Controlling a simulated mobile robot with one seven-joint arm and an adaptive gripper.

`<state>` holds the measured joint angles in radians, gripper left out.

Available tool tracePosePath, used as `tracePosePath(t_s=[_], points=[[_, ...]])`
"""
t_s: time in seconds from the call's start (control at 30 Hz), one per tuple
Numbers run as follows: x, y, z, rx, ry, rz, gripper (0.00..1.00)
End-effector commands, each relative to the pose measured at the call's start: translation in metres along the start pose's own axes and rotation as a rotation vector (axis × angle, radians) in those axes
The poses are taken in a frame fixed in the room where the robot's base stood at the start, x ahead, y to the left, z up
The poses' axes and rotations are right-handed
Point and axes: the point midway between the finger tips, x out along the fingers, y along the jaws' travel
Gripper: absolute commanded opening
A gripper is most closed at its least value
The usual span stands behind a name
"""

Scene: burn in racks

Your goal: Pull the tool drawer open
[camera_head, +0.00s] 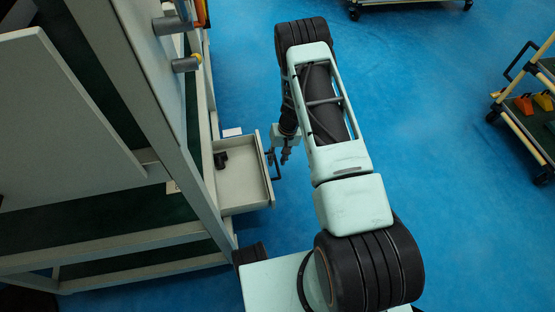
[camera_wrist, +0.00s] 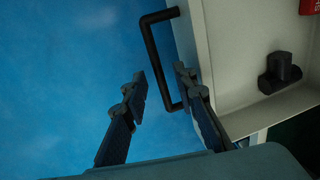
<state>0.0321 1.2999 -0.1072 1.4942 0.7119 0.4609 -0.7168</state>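The tool drawer (camera_head: 241,184) stands pulled out from the bench, its pale interior showing. It also shows at the right of the wrist view (camera_wrist: 232,75). Its black bar handle (camera_head: 274,166) is on the drawer's front, and it also shows in the wrist view (camera_wrist: 154,54). My gripper (camera_wrist: 160,77) is open at the handle, with the lower part of the bar between its two fingers in the picture. I cannot tell whether either finger touches it. In the head view my gripper (camera_head: 285,157) is small and partly hidden by my arm.
A dark part (camera_wrist: 281,72) lies in the drawer, and a red item (camera_wrist: 309,6) shows at its far end. The bench frame (camera_head: 190,170) stands left of my arm. A trolley (camera_head: 525,110) stands far right. The blue floor between is clear.

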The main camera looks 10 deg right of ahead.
Motion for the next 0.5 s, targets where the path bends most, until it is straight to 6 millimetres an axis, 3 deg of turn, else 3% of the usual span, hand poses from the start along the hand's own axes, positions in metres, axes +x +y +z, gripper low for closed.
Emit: tracePosePath(t_s=[0.13, 0.33, 0.5], points=[[-0.0003, -0.0001, 0.0000, 0.000, 0.000, 0.000, 0.24], [-0.0004, -0.0001, 0.0001, 0.000, 0.000, 0.000, 0.02], [-0.0004, -0.0001, 0.0001, -0.001, 0.000, 0.000, 0.00]])
